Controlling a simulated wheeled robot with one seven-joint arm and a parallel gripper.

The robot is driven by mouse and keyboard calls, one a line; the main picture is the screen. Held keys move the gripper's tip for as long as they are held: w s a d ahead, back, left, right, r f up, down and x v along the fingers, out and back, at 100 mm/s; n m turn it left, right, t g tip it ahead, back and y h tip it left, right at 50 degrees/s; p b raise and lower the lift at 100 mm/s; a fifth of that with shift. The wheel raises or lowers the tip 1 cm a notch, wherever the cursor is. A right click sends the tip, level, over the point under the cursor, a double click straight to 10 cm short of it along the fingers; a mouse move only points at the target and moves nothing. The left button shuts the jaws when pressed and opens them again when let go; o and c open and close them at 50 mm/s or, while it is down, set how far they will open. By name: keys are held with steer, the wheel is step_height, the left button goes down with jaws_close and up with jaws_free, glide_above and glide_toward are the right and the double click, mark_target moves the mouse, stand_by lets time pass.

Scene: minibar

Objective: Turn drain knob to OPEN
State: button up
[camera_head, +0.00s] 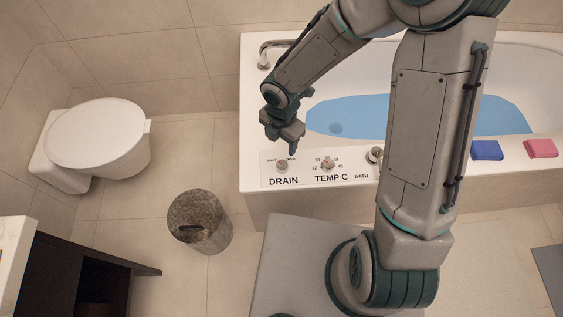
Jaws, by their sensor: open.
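The drain knob (282,165) is a small round knob above the DRAIN label on the white control panel (305,182) along the bathtub's front rim. Small marks sit either side of it, too small to read, and I cannot tell which way the knob points. My gripper (289,146) hangs just above and behind the drain knob, pointing down. Its jaws are open and hold nothing that I can see. I cannot tell whether a fingertip touches the knob.
The TEMP C knob (327,164) and a bath knob (374,155) sit to the right on the panel. A faucet (265,58) is at the tub's far left. Blue (486,150) and pink (541,148) blocks lie on the rim. A bin (199,222) and toilet (98,140) stand left.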

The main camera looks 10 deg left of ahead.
mark_target(282, 165)
step_height(282, 165, down, 13)
steer(key=b, duration=0.4)
steer(key=c, duration=1)
